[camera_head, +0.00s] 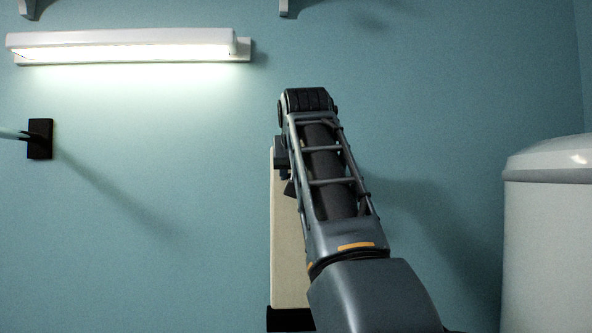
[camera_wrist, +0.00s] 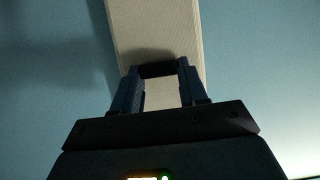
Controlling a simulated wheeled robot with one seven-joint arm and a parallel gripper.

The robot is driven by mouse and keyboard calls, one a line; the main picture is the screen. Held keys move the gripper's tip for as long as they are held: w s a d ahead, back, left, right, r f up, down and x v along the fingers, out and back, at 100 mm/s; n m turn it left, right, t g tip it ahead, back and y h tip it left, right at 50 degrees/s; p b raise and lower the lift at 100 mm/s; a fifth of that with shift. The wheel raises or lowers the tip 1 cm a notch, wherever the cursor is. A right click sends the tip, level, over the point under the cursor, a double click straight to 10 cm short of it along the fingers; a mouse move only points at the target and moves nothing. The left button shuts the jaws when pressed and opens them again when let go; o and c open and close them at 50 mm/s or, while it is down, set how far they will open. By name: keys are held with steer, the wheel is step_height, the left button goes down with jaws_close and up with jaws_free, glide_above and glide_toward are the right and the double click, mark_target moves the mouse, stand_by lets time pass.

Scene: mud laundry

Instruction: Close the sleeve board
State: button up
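The sleeve board (camera_head: 288,255) is a long, narrow beige board. In the head view it stands upright along the blue wall, partly hidden behind my arm. In the wrist view the pale board (camera_wrist: 158,25) runs from the top edge down behind my fingers. My gripper (camera_wrist: 160,72) is in front of the board's face, with its two fingers apart. A short dark bar spans the space between the fingertips; I cannot tell whether it belongs to the board. Any contact with the board is unclear. In the head view my fingers are mostly hidden by my arm.
A black bracket (camera_head: 290,319) sits at the board's lower end. A lit wall lamp (camera_head: 130,47) is at upper left. A black wall mount (camera_head: 39,139) with a pale rod is at left. A large white rounded appliance (camera_head: 550,235) stands at right. The wall between is bare.

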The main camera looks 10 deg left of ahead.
steer(key=shift+o, duration=0.2)
steer(key=shift+s+d+r+b, duration=0.2)
steer(key=shift+r+b, duration=0.15)
steer(key=shift+r, duration=0.3)
steer(key=f+b+v, duration=0.1)
steer(key=b+v, duration=0.1)
steer(key=v, duration=0.4)
steer(key=shift+s+r, duration=0.2)
steer(key=shift+s, duration=0.35)
